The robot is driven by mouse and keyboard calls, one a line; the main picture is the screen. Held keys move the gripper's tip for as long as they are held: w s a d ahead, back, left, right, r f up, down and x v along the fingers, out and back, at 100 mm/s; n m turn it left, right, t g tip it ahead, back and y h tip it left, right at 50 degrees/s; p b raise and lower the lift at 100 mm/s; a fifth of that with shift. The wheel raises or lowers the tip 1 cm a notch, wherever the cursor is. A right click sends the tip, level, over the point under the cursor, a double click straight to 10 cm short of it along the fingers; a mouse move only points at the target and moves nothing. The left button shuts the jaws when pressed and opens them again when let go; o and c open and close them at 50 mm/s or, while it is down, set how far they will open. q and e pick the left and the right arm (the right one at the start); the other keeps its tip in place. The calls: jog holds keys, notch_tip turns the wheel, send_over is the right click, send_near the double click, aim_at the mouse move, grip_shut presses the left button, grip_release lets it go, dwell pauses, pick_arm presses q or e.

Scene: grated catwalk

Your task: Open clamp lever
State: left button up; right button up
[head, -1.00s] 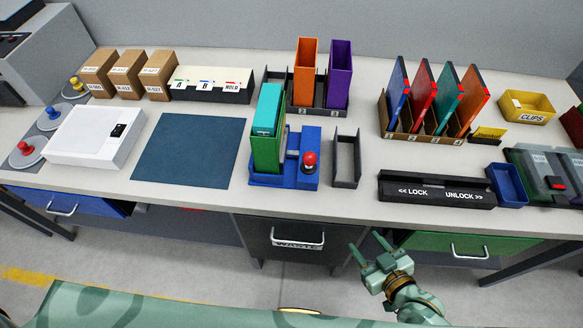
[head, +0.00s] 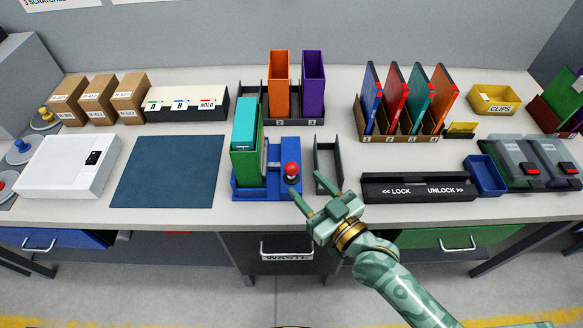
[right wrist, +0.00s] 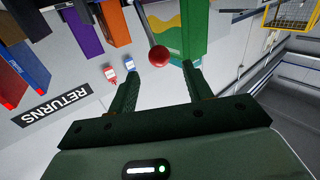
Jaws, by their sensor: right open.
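The clamp lever ends in a red ball knob (head: 292,170) on a blue clamp base (head: 283,193). A green binder with a teal top (head: 244,140) stands upright in the base, left of the knob. My right gripper (head: 318,194) is open and empty, just in front of and right of the knob in the head view. In the right wrist view the red knob (right wrist: 159,57) shows past the fingertips, roughly in line with the gap between them. I cannot tell how far off it is. The lever's shaft is mostly hidden. My left gripper is not in view.
A narrow dark open tray (head: 327,165) lies right of the clamp, and a black lock/unlock bar (head: 419,188) further right. A dark blue mat (head: 168,172) lies left. Orange (head: 279,85) and purple holders stand behind. Drawers line the bench front.

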aim_at(296, 174)
jog(key=x, duration=0.6)
jog(key=shift+w+a+b, duration=0.25)
jog(key=shift+w+b, duration=0.1)
